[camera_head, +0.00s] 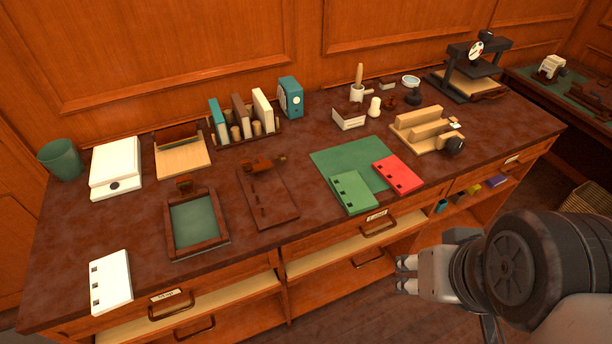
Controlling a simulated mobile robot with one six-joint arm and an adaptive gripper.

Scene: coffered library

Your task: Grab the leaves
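Several flat pieces with dark square marks along one edge look like leaves; I cannot tell which of them the task names. A white one (110,281) lies at the front left of the bench. A light green one (352,192) and a red one (398,174) lie partly on a dark green mat (338,160). My gripper (406,274) is off the bench's front edge at the lower right, pointing left. Its two fingertips are apart with nothing visible between them.
The dark bench top (130,213) has drawers and open shelves below. A green-floored tray (194,223), a rack of books (242,115), a wooden block fixture (424,131) and a black press (476,68) stand on it. A green cup (60,160) is at far left.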

